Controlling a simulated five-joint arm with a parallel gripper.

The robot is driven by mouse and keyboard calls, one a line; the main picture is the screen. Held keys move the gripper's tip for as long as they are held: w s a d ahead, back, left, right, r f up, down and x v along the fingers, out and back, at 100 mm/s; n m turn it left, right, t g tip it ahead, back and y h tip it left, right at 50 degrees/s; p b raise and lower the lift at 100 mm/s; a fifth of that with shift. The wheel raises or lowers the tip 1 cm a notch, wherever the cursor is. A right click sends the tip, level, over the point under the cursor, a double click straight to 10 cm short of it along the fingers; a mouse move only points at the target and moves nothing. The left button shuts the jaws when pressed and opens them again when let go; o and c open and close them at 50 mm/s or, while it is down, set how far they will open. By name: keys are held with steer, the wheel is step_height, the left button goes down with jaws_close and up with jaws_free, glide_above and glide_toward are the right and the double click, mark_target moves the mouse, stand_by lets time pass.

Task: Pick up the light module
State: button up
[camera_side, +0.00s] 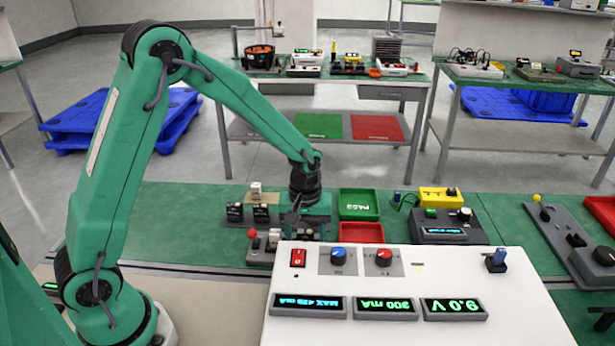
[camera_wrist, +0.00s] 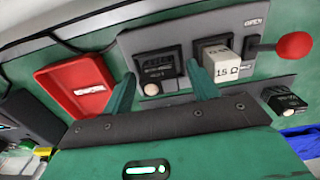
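A white block marked 15 Ω (camera_wrist: 222,72) sits upright in a station on a grey fixture (camera_wrist: 140,40) in the wrist view. A dark square unit (camera_wrist: 160,62), a module or bare socket, is beside it to the left. A black module (camera_wrist: 287,105) stands at right. In the side view, another pale block (camera_side: 256,189) stands behind two black modules (camera_side: 235,211). I cannot tell which is the light module. My gripper (camera_wrist: 161,74) is open and empty, its fingers apart in front of the fixture; it also shows low over the fixture in the side view (camera_side: 294,217).
A red tray (camera_side: 361,232) and a green PASS tray (camera_side: 359,204) lie right of my gripper. A red-knobbed lever (camera_wrist: 293,46) sticks out at the fixture's end. A white console (camera_side: 400,260) with displays stands in front.

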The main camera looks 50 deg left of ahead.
mark_target(305, 231)
steer(key=c, duration=0.9)
steer(key=shift+r, duration=0.2)
step_height(305, 231, up, 10)
steer(key=shift+f, duration=0.15)
stand_by(0.3)
